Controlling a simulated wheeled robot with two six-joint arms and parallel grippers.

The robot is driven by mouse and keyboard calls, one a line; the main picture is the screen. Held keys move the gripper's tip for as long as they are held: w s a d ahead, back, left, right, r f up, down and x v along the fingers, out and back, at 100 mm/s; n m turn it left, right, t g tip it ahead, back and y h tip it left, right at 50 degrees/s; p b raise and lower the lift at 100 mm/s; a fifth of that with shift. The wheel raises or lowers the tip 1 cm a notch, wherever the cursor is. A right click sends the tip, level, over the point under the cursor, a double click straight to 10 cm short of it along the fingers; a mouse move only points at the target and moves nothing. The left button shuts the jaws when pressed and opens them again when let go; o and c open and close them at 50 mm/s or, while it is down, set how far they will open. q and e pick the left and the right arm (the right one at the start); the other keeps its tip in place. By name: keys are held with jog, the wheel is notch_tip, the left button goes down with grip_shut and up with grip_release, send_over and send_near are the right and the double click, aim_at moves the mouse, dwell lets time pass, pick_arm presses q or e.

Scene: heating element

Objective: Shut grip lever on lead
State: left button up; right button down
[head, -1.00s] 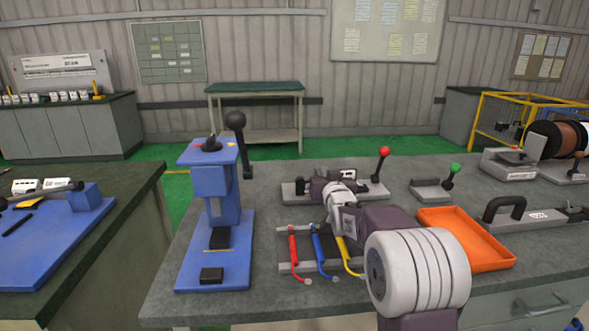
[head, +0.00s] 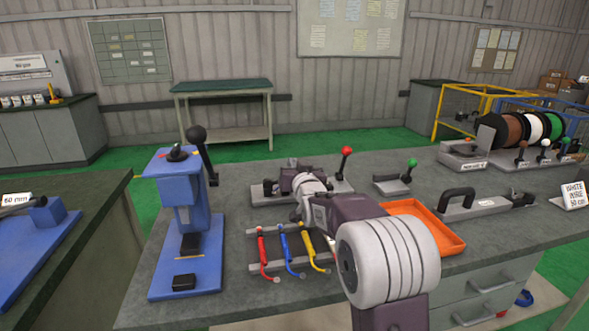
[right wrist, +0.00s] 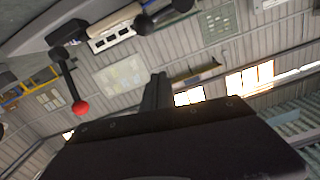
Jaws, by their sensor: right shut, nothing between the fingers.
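A grey bench fixture (head: 264,194) stands in the middle of the bench, with an upright red-knobbed lever (head: 346,151) at its right end. The lever's red knob also shows at the left of the right wrist view (right wrist: 80,107). Black-knobbed handles (right wrist: 145,24) and a white label block (right wrist: 112,38) appear at the top there. My right gripper (head: 285,178) is over the fixture and covers much of it; its fingers (right wrist: 158,92) are shut and empty. Whether a lead lies in the fixture is hidden. My left gripper is out of view.
Red, blue and yellow leads (head: 285,248) lie on a rack in front of the fixture. A blue press (head: 187,225) with a black-knobbed lever stands left. An orange tray (head: 452,244), a green-knobbed lever unit (head: 395,184) and a black-handled tool (head: 475,205) are right.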

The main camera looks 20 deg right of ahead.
jog(key=v, duration=0.8)
jog(key=shift+f, duration=0.3)
jog(key=shift+a, duration=0.1)
